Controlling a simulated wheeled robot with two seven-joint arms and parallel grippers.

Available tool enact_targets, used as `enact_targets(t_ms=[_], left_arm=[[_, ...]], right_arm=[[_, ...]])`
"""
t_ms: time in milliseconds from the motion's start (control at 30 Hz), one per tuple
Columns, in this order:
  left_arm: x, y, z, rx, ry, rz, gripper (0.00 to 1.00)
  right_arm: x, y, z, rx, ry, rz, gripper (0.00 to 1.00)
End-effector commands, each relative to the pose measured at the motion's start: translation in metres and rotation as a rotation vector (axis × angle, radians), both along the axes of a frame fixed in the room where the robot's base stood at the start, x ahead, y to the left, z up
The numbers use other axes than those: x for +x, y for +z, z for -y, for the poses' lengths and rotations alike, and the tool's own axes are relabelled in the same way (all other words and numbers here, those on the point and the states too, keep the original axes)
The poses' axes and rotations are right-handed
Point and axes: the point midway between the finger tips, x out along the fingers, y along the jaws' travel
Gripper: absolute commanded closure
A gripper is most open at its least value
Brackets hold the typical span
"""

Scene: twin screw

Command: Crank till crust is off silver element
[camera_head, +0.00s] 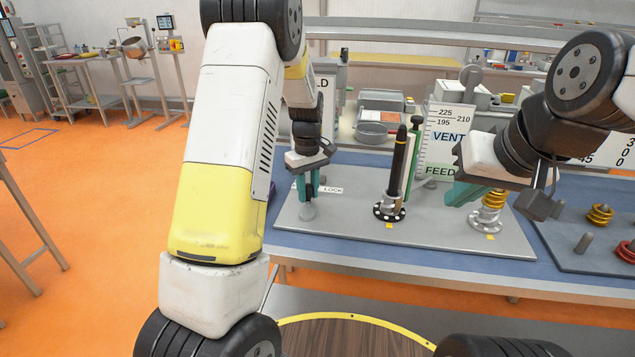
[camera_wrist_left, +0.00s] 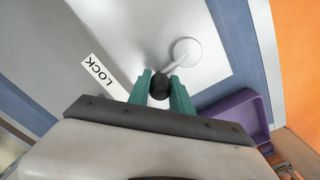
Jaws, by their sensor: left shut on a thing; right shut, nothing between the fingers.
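A crank with a black knob (camera_wrist_left: 159,86) and a round grey hub (camera_wrist_left: 187,52) shows in the left wrist view. My left gripper (camera_wrist_left: 160,92) is shut on this knob; in the head view the left gripper (camera_head: 308,188) stands above a grey round foot (camera_head: 307,211) on the plate. A silver element (camera_head: 487,222) with yellow-gold rings, seemingly the crust (camera_head: 494,199), stands upright at the plate's right. My right gripper (camera_head: 465,192) is shut and empty just left of these rings; whether it touches them I cannot tell.
A black upright rod (camera_head: 399,165) stands mid-plate on a dark flange, beside a green post (camera_head: 414,140) and the VENT/FEED scale board (camera_head: 447,135). A yellow ring (camera_head: 600,214) and a red ring (camera_head: 626,252) sit at far right. A purple bin (camera_wrist_left: 230,115) lies near the left gripper.

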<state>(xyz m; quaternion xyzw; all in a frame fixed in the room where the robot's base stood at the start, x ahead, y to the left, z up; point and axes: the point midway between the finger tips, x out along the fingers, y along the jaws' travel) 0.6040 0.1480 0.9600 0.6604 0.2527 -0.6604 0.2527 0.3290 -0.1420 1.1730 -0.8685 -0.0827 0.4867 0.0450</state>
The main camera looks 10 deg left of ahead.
Motion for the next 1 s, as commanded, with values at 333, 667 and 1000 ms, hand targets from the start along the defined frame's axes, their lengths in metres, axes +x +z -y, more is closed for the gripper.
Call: enact_targets(t_ms=[333, 667, 1000], left_arm=[[0.0, 0.0, 0.0, 0.001, -0.001, 0.001, 0.53], [0.001, 0.012, 0.0, 0.0, -0.002, 0.003, 0.53], [0.001, 0.067, 0.0, 0.0, -0.001, 0.003, 0.53]], right_arm=[[0.0, 0.0, 0.0, 0.0, 0.0, 0.0, 1.0], [0.0, 0.0, 0.0, 0.0, 0.0, 0.0, 1.0], [0.0, 0.0, 0.0, 0.0, 0.0, 0.0, 1.0]])
